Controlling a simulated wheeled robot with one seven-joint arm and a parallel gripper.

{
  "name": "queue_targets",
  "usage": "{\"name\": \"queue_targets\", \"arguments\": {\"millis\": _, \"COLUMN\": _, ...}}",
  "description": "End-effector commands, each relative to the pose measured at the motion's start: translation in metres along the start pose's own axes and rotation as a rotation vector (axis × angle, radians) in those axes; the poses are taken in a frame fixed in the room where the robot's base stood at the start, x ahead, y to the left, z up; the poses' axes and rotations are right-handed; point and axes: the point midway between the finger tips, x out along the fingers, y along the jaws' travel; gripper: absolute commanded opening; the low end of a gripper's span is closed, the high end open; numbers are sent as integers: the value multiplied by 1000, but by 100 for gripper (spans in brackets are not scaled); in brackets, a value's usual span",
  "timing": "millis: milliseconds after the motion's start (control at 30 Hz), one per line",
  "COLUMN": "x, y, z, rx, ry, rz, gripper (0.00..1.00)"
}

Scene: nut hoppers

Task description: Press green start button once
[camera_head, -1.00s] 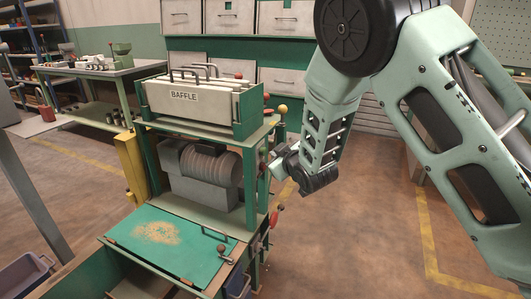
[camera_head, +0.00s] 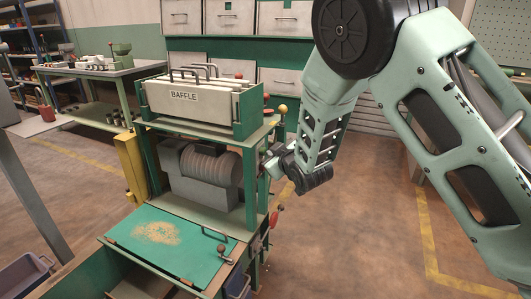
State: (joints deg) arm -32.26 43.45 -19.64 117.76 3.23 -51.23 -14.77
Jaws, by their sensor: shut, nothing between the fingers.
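The green start button cannot be made out in this view. The green-framed machine (camera_head: 250,190) stands in the middle, with a box labelled BAFFLE (camera_head: 190,97) on top and a grey ribbed motor (camera_head: 208,166) below it. My gripper (camera_head: 270,164) is at the right side of the machine, close to its right upright. It is small and partly hidden, and its fingers are shut with nothing seen between them. I cannot tell whether the fingertips touch the machine.
A yellow-knobbed lever (camera_head: 282,109) rises just above my gripper, and a red handle (camera_head: 274,219) sits below it. A yellow box (camera_head: 130,163) is on the machine's left side. A workbench (camera_head: 85,72) stands at the back left. The floor (camera_head: 360,240) on the right is clear.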

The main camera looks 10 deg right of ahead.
Motion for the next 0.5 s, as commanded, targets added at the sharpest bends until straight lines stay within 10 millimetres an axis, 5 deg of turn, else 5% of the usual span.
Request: {"name": "queue_targets", "arguments": {"millis": 500, "x": 4, "y": -3, "z": -3, "rx": 0, "ry": 1, "rz": 0, "gripper": 0}}
